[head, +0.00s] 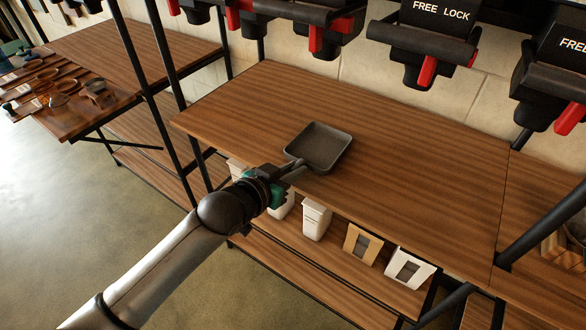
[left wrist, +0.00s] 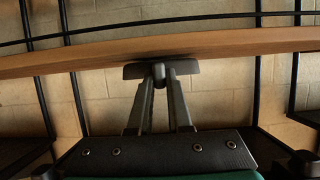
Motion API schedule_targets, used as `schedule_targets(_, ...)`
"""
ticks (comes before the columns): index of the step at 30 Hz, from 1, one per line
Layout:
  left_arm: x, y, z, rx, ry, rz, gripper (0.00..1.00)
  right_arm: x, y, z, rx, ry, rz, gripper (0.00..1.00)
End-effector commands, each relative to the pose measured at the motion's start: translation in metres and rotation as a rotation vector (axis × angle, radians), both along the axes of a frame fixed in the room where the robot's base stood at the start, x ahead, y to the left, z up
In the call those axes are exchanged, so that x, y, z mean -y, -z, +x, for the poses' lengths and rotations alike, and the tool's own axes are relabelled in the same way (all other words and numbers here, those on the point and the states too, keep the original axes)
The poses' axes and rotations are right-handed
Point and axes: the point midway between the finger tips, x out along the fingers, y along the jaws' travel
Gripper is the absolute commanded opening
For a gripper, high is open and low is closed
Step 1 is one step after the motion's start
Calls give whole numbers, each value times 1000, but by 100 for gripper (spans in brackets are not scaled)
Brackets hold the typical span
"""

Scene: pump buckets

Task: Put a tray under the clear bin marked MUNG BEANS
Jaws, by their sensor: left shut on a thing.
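A dark grey square tray (head: 318,147) is at the front edge of the upper wooden counter in the head view. My left gripper (head: 296,168) is shut on the tray's near left rim. In the left wrist view the fingers (left wrist: 160,76) meet at the dark tray (left wrist: 188,68), seen edge-on before the counter's front edge. I cannot tell whether the tray touches the counter. No label reading MUNG BEANS shows; the clear bins are above the picture, and only dispenser undersides show. My right gripper is not in view.
Black dispensers with red levers (head: 425,72) hang over the back of the counter (head: 400,150), one marked FREE LOCK. The counter between is clear. White containers (head: 316,220) stand on the lower shelf. A black post (head: 545,230) rises at right; other posts stand at left.

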Motion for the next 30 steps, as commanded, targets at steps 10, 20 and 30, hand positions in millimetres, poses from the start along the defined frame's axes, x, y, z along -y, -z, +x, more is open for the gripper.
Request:
schedule_targets(10, 0, 6, 0, 2, 0, -1, 21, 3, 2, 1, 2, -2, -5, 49)
schedule_targets(20, 0, 6, 0, 1, 0, -1, 52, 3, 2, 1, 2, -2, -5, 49)
schedule_targets(30, -4, 3, -5, -2, 0, 1, 52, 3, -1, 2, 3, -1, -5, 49)
